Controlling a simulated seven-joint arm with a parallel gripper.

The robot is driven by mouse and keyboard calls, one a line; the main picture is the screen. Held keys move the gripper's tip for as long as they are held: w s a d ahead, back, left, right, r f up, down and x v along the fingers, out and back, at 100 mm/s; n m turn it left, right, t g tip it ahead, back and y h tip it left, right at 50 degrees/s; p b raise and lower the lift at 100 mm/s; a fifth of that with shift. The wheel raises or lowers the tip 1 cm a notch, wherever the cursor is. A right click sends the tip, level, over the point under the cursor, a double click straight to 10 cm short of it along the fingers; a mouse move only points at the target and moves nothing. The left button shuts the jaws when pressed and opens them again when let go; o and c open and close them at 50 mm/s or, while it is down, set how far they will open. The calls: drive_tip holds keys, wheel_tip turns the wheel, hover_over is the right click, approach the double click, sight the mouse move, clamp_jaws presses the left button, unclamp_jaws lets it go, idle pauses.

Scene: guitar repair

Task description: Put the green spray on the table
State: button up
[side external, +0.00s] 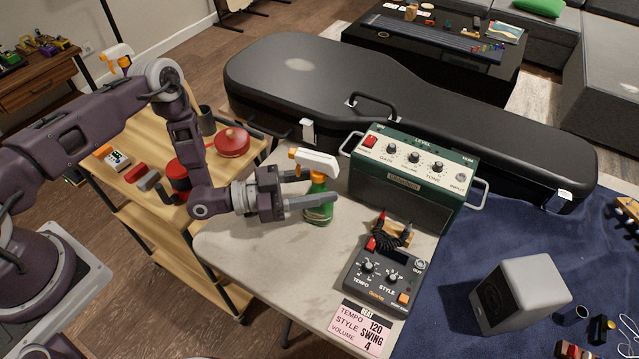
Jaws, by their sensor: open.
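The green spray (319,212) is a green bottle with a white and orange trigger head. It stands upright on the light grey table (262,262), just left of the green amplifier. My gripper (324,189) is open, with its fingers reaching toward the right at the bottle's upper part, just below the trigger head. The near finger crosses in front of the bottle and hides part of it. I cannot tell whether either finger touches it.
A green amplifier (415,170) and a black guitar case (300,80) lie behind and right. A drum-machine pedal (385,280) and pink card (362,326) sit nearer. A wooden cart (150,235) holds red tins at left. The table's front left is clear.

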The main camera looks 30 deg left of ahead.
drive_tip(key=v, duration=0.7)
drive_tip(key=shift+s+a+r, duration=0.15)
drive_tip(key=shift+a+r, duration=0.05)
drive_tip(key=shift+a, duration=0.05)
drive_tip(key=o, duration=1.1)
drive_tip(key=v, duration=0.7)
